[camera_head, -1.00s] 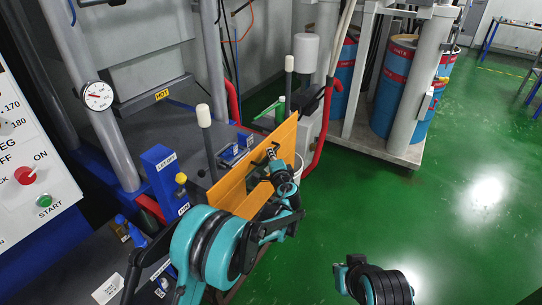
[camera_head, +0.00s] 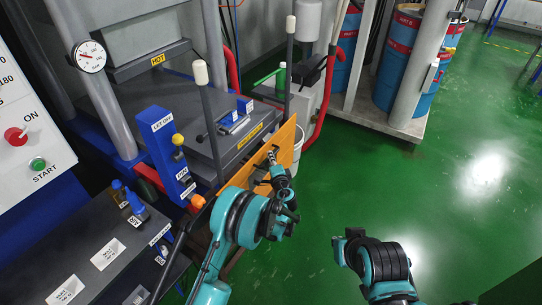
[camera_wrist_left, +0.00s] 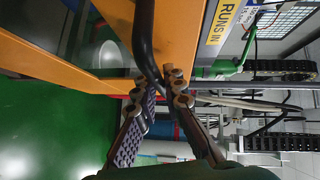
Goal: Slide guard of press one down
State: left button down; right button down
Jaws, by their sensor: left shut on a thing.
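The guard of press one is an orange panel (camera_head: 287,138) on the front of the press, low against the dark press bed (camera_head: 160,97). My left gripper (camera_head: 273,158) is at the guard's outer face, shut on its black handle. In the left wrist view the black handle (camera_wrist_left: 144,40) runs down between the fingertips of my left gripper (camera_wrist_left: 162,90), with the orange guard (camera_wrist_left: 178,35) behind. Part of the guard is hidden by my left arm. My right arm shows at the lower right, but its finger state cannot be made out.
A blue LET OFF post (camera_head: 162,150) and a dark bench (camera_head: 85,250) with small bottles stand left of my left arm. A panel with a green START button (camera_head: 38,164) is at the far left. Blue drums (camera_head: 402,75) stand behind. The green floor at right is clear.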

pick_arm(q)
jog(key=shift+s+f, duration=0.1)
jog(key=shift+f, duration=0.15)
jog(key=c, duration=1.6)
grip_release()
jog(key=shift+f, duration=0.15)
jog(key=v, duration=1.2)
